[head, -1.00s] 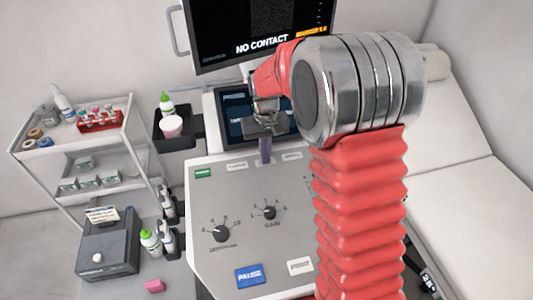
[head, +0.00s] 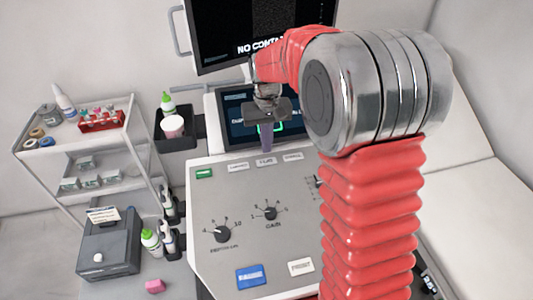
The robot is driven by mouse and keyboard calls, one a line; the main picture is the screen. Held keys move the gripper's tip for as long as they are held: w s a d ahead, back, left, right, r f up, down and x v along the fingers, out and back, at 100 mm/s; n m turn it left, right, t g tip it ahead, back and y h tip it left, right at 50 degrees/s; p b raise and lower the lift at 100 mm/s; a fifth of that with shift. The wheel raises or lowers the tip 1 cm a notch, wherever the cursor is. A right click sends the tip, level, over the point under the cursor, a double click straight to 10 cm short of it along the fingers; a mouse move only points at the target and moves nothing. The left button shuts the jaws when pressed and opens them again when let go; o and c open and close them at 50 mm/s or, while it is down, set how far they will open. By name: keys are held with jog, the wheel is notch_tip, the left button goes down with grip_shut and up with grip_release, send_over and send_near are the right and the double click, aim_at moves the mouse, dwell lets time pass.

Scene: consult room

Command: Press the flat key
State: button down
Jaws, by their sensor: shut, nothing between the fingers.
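A row of three small white keys lies along the top of the sloped grey control panel (head: 225,205). The middle key (head: 265,161) seems to read FLAT, but the lettering is small. A left key (head: 238,166) and a right key (head: 292,156) flank it. My gripper (head: 267,150) is shut and empty, pointing down just above the middle key in the picture, with a gap between. It covers part of the small screen (head: 236,112) behind the panel, where a green outline shows.
The panel also has a green key (head: 204,173), two knobs, a blue PAUSE key (head: 249,277) and a white PRINT key (head: 301,266). A monitor (head: 220,50) stands behind. A cup and bottle holder (head: 172,140) and a trolley stand left. A couch is right.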

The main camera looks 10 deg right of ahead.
notch_tip(320, 180, up, 9)
jog(key=shift+f, duration=0.2)
dwell(0.8)
jog(key=s+r+t, duration=0.3)
jog(key=s+t, duration=0.2)
jog(key=s, duration=2.2)
jog(key=shift+d, duration=0.2)
